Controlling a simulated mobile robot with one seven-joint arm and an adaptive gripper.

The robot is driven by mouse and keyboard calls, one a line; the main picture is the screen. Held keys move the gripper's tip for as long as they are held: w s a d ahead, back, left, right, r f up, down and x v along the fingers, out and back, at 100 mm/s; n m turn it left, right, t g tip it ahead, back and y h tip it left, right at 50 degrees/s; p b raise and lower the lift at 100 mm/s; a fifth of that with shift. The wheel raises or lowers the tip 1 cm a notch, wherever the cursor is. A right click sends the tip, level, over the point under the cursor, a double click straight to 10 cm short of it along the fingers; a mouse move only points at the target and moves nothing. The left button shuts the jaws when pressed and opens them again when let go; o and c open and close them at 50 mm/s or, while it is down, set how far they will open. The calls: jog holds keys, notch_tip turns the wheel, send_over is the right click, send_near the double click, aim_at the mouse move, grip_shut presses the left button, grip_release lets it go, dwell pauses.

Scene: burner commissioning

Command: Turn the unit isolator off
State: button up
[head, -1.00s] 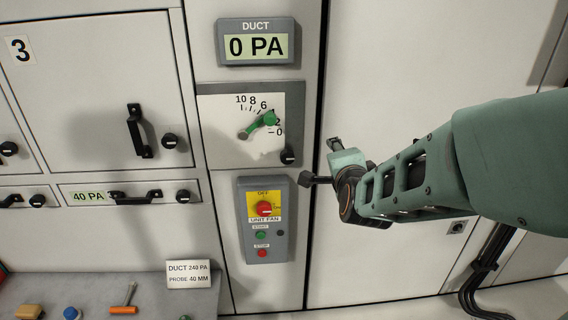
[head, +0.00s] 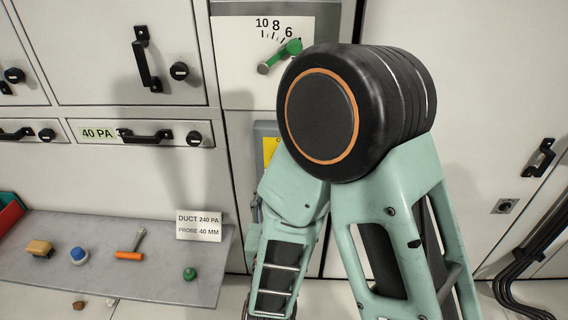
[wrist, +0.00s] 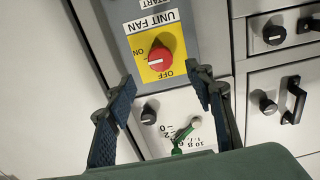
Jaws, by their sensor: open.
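The unit isolator is a round red knob (wrist: 158,60) with a white bar, on a yellow plate (wrist: 176,37) marked ON and OFF, seen rotated in the wrist view. The bar lies across the knob; which mark it is set to I cannot tell for sure. My gripper (wrist: 164,84) is open and empty, its two dark fingertips apart on either side below the knob in the picture, not visibly touching it. In the head view only a strip of the yellow plate (head: 270,150) shows; my arm covers the knob, and my gripper cannot be made out.
Drawers with black handles (head: 145,136) are at left. A grey shelf (head: 110,275) holds a card (head: 199,226) and several small items.

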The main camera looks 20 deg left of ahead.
jog(key=x, duration=1)
jog(key=shift+d, duration=0.15)
jog(key=shift+b, duration=0.3)
jog(key=c, duration=1.2)
